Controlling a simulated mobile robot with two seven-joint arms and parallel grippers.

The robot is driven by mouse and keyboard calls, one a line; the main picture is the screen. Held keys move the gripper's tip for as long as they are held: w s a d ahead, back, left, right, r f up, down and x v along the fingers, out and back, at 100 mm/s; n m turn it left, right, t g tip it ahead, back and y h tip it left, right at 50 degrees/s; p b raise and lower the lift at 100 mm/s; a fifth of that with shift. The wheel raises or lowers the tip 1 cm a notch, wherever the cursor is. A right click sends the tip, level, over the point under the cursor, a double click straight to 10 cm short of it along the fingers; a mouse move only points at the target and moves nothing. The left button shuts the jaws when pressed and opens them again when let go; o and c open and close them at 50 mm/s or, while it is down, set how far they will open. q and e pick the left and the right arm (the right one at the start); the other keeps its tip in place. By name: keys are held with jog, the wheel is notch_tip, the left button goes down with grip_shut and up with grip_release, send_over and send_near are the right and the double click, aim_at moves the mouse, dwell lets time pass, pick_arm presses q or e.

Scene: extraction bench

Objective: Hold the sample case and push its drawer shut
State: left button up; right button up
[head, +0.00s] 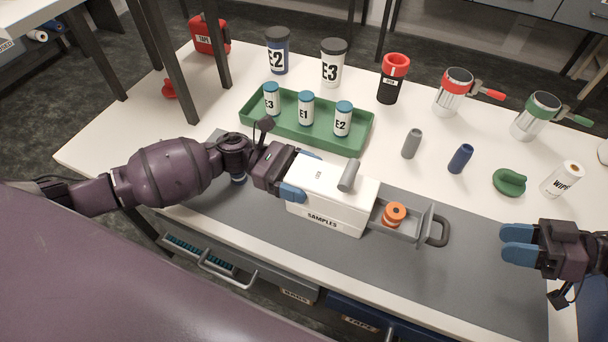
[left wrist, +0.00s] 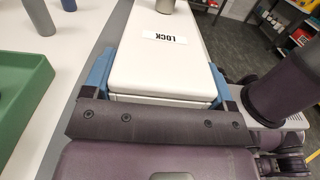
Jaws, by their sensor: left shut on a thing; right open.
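The white sample case (head: 322,203) marked SAMPLES stands on the grey mat. Its grey drawer (head: 408,231) is pulled out to the right, with a dark handle (head: 438,232) at its end. An orange-topped item (head: 394,214) sits inside the drawer. A grey cylinder (head: 349,176) is on top of the case. My left gripper (head: 292,180) is shut on the case's left end. In the left wrist view its blue fingers lie on both sides of the case (left wrist: 160,62), which bears a LOCK label. My right gripper (head: 518,244) is open and empty, to the right of the drawer handle, apart from it.
A green tray (head: 352,146) with several labelled vials stands behind the case. Grey (head: 412,143) and blue (head: 460,158) cylinders, a green item (head: 509,182) and a WIPE roll (head: 562,179) stand behind the drawer. The mat (head: 470,262) between handle and right gripper is clear.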

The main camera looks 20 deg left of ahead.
jog(key=shift+c, duration=0.2)
notch_tip(320, 180, up, 3)
jog(key=m+t+y, duration=0.3)
jog(key=m+t, duration=0.4)
jog(key=m, duration=0.6)
send_over(448, 233)
jog(key=s+d, duration=0.2)
jog(key=m+t, duration=0.3)
jog(key=m, duration=0.3)
jog(key=s+d+f+m+t+h, duration=0.1)
jog(key=f+m, duration=0.1)
jog(key=s+d+f+m+t+h, duration=0.1)
jog(key=f+m+t, duration=0.1)
jog(key=f, duration=0.1)
jog(key=s+d+f+m+t+h, duration=0.1)
jog(key=f+m, duration=0.1)
jog(key=f, duration=0.1)
jog(key=shift+s, duration=0.2)
jog(key=x, duration=0.6)
jog(key=shift+w+r, duration=0.1)
jog(key=shift+w, duration=0.15)
jog(key=shift+w+a+r, duration=0.1)
jog(key=shift+w+a, duration=0.25)
jog(key=shift+a, duration=0.05)
jog(key=shift+c, duration=0.4)
